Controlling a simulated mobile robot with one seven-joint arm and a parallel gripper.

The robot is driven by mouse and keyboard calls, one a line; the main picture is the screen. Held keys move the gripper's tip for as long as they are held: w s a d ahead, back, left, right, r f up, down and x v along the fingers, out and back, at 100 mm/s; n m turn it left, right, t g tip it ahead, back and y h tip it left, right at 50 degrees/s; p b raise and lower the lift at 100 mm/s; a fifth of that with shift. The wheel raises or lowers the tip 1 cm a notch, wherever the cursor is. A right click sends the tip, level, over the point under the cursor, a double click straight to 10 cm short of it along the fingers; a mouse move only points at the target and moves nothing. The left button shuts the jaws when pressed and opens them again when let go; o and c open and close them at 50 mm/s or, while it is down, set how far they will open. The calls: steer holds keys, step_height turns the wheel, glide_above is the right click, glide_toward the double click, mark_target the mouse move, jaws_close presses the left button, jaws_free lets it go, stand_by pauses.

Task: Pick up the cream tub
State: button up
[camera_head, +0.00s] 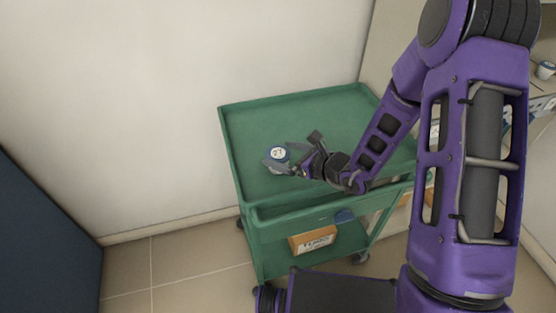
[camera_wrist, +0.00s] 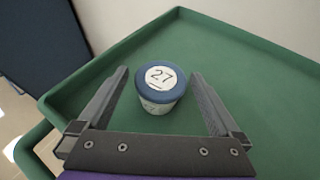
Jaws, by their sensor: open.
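The cream tub (camera_wrist: 161,84) stands upright on the green cart's top tray (camera_wrist: 235,60). It has a blue lid with a white label marked "27" and a pale body. In the head view the tub (camera_head: 278,154) is near the left side of the tray. My gripper (camera_wrist: 160,82) is open, with one finger on each side of the tub in the wrist view. Gaps show between the fingers and the tub. In the head view my gripper (camera_head: 277,160) reaches the tub from the right, and its fingers partly hide the tub's lower part.
The tray has a raised rim (camera_head: 228,150) around it, and its back part is bare. A pale wall (camera_head: 180,90) stands behind the cart, and a dark blue panel (camera_head: 45,220) is at the left.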

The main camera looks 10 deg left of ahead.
mark_target(270, 151)
steer(key=x, duration=0.5)
steer(key=shift+w+a+f, duration=0.1)
steer(key=shift+w+f, duration=0.1)
steer(key=shift+f, duration=0.2)
steer(key=shift+c, duration=0.2)
steer(key=c, duration=1.2)
steer(key=shift+r, duration=0.1)
steer(key=shift+c, duration=0.2)
